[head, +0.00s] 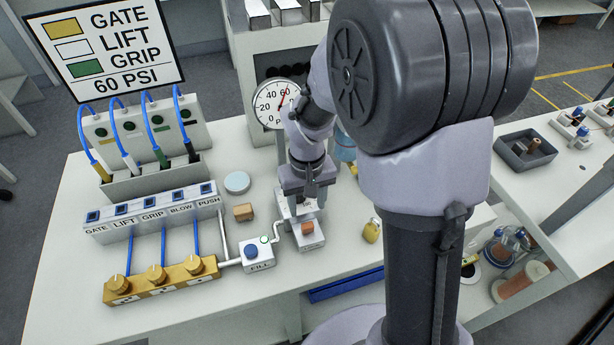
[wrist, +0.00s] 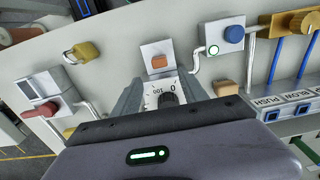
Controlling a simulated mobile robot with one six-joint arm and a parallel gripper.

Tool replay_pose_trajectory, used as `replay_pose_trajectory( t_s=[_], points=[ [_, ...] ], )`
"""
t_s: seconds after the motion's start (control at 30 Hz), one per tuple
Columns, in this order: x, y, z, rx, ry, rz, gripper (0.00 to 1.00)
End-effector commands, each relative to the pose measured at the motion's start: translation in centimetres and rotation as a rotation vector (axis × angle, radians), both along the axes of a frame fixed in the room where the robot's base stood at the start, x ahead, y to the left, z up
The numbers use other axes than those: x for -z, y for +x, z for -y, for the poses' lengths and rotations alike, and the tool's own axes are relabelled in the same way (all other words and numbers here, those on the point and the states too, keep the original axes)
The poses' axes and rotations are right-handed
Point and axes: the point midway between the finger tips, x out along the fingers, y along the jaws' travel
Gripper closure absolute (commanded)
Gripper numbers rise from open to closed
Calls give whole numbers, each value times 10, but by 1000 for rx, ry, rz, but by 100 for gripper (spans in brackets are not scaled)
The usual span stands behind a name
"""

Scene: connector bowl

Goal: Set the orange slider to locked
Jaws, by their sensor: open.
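The orange slider (head: 307,227) is a small orange block on a white box at the front of the bench, right of the FILL button. In the wrist view it (wrist: 158,62) sits on a white plate just beyond my fingertips. My gripper (head: 304,198) is over the bench just behind the slider. In the wrist view my gripper's two fingers (wrist: 160,90) are spread apart around a dark knob on a white dial marked 0 and 100. I cannot tell whether they touch it. No lock marking on the slider is readable.
The blue FILL button (head: 250,250) is left of the slider, joined by a white pipe. A yellow padlock (head: 372,230) lies to the right. A wooden block (head: 243,212) and a pressure gauge (head: 277,103) are nearby. My arm hides part of the bench.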

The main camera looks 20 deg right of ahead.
Motion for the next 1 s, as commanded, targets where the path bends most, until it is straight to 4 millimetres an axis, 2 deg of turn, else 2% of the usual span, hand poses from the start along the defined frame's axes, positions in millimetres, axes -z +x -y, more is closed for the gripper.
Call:
replay_pose_trajectory(
  t_s=[0.03,0.1,0.2,0.3,0.43,0.87,0.93,1.0],
  points=[
    [-23,1,0,1,0,4,49],
    [-43,1,0,0,-1,5,49],
    [-66,0,0,1,0,3,49],
    [-80,0,0,0,-1,2,49],
    [-87,0,0,0,0,1,49],
    [-87,-1,0,3,1,5,49],
    [-96,-9,-3,29,12,42,49],
    [-112,-29,-8,85,40,117,49]
  ],
)
